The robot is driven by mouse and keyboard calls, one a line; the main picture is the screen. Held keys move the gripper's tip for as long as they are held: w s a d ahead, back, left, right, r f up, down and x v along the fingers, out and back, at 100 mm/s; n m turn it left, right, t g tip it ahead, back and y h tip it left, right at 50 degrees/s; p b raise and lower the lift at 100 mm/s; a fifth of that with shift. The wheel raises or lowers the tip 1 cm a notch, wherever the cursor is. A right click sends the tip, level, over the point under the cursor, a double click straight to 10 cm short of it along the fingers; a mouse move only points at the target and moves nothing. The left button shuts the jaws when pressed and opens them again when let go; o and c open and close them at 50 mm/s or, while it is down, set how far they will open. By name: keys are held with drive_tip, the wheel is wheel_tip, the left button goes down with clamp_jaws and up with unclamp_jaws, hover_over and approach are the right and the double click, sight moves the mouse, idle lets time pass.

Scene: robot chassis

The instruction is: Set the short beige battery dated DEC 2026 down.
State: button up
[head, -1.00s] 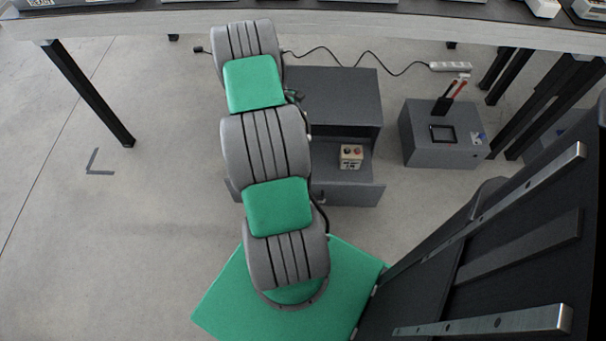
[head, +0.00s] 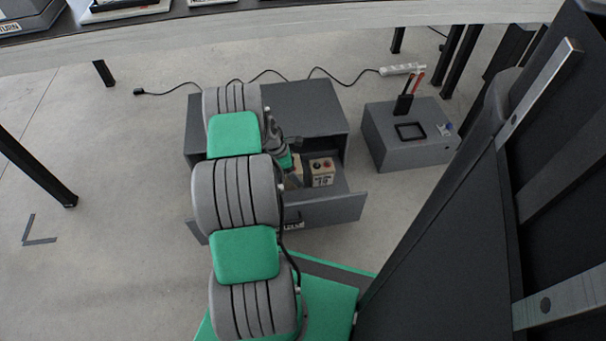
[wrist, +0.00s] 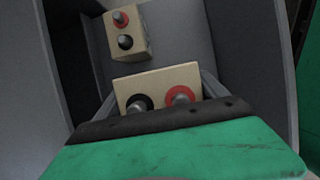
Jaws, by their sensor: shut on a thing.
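My gripper (wrist: 160,118) is shut on a beige battery (wrist: 158,84) with one black and one red terminal on top. In the head view the held battery (head: 297,168) is partly hidden by my gripper (head: 290,172), inside the open grey drawer (head: 335,206). Its date label is not readable. I cannot tell whether its underside touches the drawer floor. A second beige battery (wrist: 127,34), also with red and black terminals, stands in the drawer; it shows in the head view (head: 321,173), right of the held one, with a small gap between them.
The grey cabinet (head: 305,103) stands behind the open drawer. A grey box (head: 410,150) with red and black handles stands to its right. A cable runs along the floor to a power strip (head: 402,69). The table edge (head: 300,28) spans the top.

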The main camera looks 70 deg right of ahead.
drive_tip(key=w+f+b, duration=0.1)
drive_tip(key=w+f, duration=0.2)
drive_tip(key=w+a+f+b, duration=0.1)
drive_tip(key=w+f+b, duration=0.1)
drive_tip(key=w+f, duration=0.1)
drive_tip(key=shift+w+a+f+b, duration=0.1)
drive_tip(key=shift+w+a+b, duration=0.05)
drive_tip(key=shift+w+b, duration=0.15)
wheel_tip(320, 180, down, 4)
drive_tip(key=shift+w+r+b, duration=0.15)
drive_tip(key=shift+r+b, duration=0.1)
drive_tip(key=shift+b, duration=0.6)
drive_tip(key=o, duration=2)
drive_tip(key=shift+a+f, duration=0.15)
